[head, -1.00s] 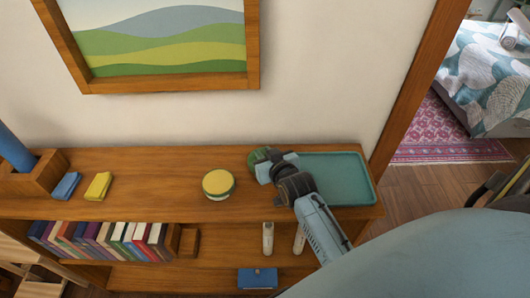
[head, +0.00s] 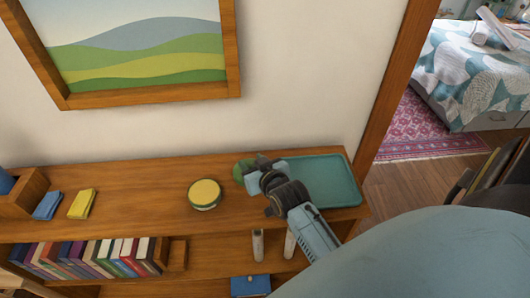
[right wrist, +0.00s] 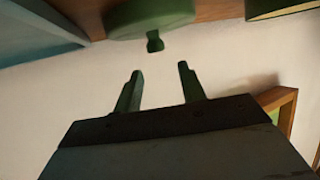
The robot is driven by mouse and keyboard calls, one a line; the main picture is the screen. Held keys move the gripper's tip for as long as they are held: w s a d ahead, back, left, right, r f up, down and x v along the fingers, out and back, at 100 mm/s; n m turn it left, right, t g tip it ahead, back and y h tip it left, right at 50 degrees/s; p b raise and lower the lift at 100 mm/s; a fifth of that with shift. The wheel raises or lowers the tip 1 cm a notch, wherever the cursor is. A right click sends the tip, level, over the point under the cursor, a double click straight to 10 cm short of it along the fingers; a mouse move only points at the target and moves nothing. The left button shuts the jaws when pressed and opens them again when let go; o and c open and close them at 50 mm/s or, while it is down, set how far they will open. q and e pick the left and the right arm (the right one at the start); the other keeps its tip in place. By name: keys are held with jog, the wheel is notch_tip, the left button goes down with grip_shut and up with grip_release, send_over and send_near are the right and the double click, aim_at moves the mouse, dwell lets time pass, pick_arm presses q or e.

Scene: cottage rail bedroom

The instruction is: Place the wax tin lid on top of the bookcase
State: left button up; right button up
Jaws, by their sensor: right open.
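The green wax tin lid (head: 239,172) shows on the top board of the wooden bookcase (head: 140,205), at the left end of the teal tray, partly hidden by my right gripper (head: 250,163). In the right wrist view the round lid (right wrist: 150,20) has a small knob pointing towards my fingers. My right gripper (right wrist: 160,80) is open and empty, with the knob just beyond its fingertips and apart from them. The round wax tin (head: 205,193), yellow on top, stands left of the lid. My left gripper is not in view.
The teal tray (head: 325,180) lies at the bookcase's right end. Blue (head: 47,205) and yellow (head: 82,204) folded pieces lie at the left. Books (head: 95,257) fill the shelf below. A framed picture (head: 140,55) hangs above. The board between yellow piece and tin is clear.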

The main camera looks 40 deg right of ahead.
jog(key=v, duration=0.9)
jog(key=shift+s+r, duration=0.15)
jog(key=shift+s, duration=0.1)
